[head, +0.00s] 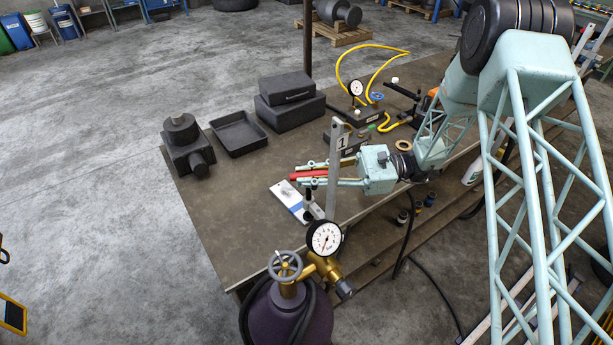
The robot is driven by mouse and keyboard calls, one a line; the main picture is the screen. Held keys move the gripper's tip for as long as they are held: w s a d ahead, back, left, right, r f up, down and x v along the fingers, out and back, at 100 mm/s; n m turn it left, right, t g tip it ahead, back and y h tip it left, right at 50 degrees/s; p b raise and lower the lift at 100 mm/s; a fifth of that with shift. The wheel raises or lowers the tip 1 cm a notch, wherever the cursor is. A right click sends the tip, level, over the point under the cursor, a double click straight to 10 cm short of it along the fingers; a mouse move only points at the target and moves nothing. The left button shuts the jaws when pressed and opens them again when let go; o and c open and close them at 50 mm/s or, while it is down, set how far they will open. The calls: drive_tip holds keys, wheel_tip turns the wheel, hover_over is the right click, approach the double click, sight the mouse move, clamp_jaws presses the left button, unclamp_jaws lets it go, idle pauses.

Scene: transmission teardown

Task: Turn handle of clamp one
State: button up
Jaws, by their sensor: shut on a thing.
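Clamp one is an upright grey bar (332,190) with a white label "1" (342,142) near its top, standing at the table's near edge. Its red handle (308,174) lies roughly level, pointing left. My gripper (303,174) reaches in from the right, with one pale green finger on each side of the red handle. The fingers are shut on the handle. The bar passes in front of the fingers and hides part of them. The clamp's lower end, by a white and blue plate (294,203), is partly hidden.
A purple gas cylinder (285,322) with a gauge (324,238) stands in front of the table. A dark block (184,147), an open tray (238,135) and a case (289,108) lie farther back. A yellow hose (342,65) loops behind. The table's left front (230,225) is clear.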

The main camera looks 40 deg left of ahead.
drive_tip(key=shift+m+t+y+b, duration=0.3)
drive_tip(key=shift+m+t+y, duration=0.2)
drive_tip(key=shift+t, duration=0.1)
drive_tip(key=shift+w+m+t+y+b, duration=0.1)
drive_tip(key=shift+m+t+y+b, duration=1.3)
drive_tip(key=shift+t, duration=0.8)
drive_tip(key=shift+w+a+m+t, duration=0.1)
drive_tip(key=shift+m+t, duration=0.7)
drive_tip(key=shift+t, duration=0.1)
drive_tip(key=shift+t+y+b, duration=0.3)
drive_tip(key=shift+r, duration=0.1)
drive_tip(key=o, duration=0.8)
drive_tip(key=shift+w, duration=0.1)
drive_tip(key=shift+o, duration=0.2)
drive_tip(key=shift+f, duration=0.2)
drive_tip(key=shift+s+g+p, duration=0.2)
drive_tip(key=shift+g+p, duration=0.1)
drive_tip(key=shift+g, duration=0.2)
